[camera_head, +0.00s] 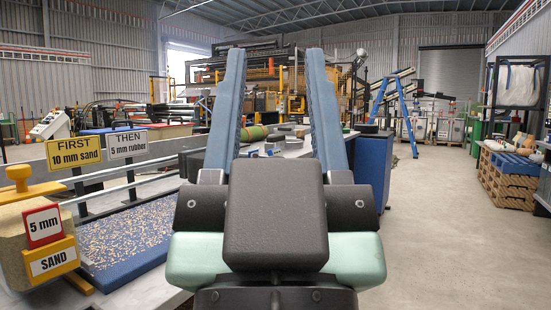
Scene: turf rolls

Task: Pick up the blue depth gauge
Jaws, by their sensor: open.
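My gripper (276,60) fills the middle of the head view, seen from behind. Its two long blue-grey fingers stand wide apart, with nothing between them that I can see held. Between the fingers, farther off, is a light table (296,148) with several small items on it. Small blue items (271,152) lie on its near part, just above my gripper's dark body in the picture. They are too small to tell which is the blue depth gauge. My gripper's body hides the near part of this table.
A green roll (253,133) lies on the table. At the left are a blue speckled mat (135,240), a sand block (38,245) labelled "5 mm" and "SAND", a rail and yellow and white signs. Pallets (510,180) stand at the right. The right floor is clear.

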